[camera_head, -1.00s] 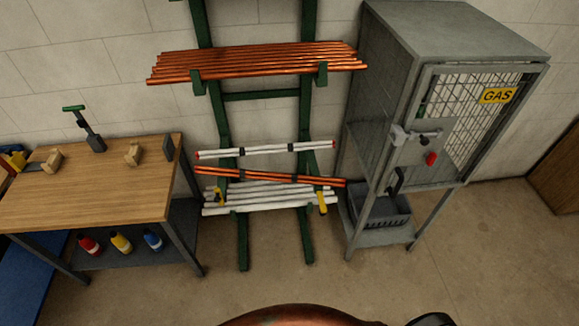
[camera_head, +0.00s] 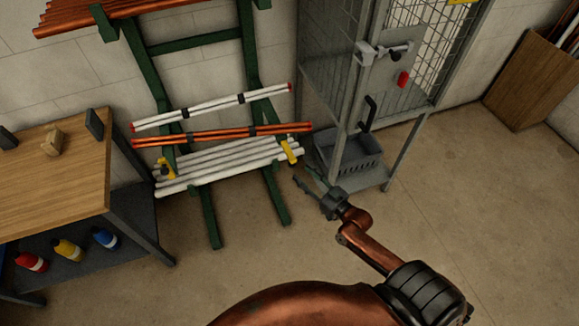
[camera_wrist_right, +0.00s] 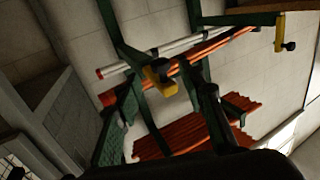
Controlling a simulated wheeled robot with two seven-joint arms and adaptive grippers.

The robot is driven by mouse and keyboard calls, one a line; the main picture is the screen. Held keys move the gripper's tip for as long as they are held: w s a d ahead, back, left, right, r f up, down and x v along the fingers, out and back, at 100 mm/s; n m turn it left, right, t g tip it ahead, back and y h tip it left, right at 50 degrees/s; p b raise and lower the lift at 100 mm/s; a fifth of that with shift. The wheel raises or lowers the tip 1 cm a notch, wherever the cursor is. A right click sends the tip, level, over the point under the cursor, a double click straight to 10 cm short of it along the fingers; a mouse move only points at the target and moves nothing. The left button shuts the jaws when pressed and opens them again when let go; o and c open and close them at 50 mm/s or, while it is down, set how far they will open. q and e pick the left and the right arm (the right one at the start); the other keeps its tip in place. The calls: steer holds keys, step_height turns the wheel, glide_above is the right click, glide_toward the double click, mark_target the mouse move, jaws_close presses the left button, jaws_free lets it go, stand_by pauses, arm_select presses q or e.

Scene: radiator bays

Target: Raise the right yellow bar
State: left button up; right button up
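The right yellow bar (camera_head: 288,151) sits on the right post of the green rack (camera_head: 210,211), at the right end of the lower white pipes (camera_head: 228,165). In the right wrist view it (camera_wrist_right: 159,77) shows in the upper middle with a dark knob. My right gripper (camera_head: 304,175) is open and empty, just right of and below the bar, apart from it. Its two fingers point up and left toward the rack. The other yellow bar (camera_head: 165,168) is on the left post; it also shows in the wrist view (camera_wrist_right: 280,33). My left gripper is in no view.
Orange pipes (camera_head: 222,135) and white pipes with red ends (camera_head: 212,106) lie above the bars. A grey gas cage (camera_head: 338,88) with a crate (camera_head: 350,152) below stands close right of the rack. A workbench (camera_head: 55,180) stands left. The floor in front is clear.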

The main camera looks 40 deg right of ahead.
mark_target(292, 165)
steer(key=w, duration=0.5)
steer(key=w+a, duration=0.1)
steer(key=w, duration=0.1)
steer(key=shift+w+b, duration=0.2)
steer(key=shift+b, duration=0.2)
steer(key=shift+c, duration=0.4)
jaws_close()
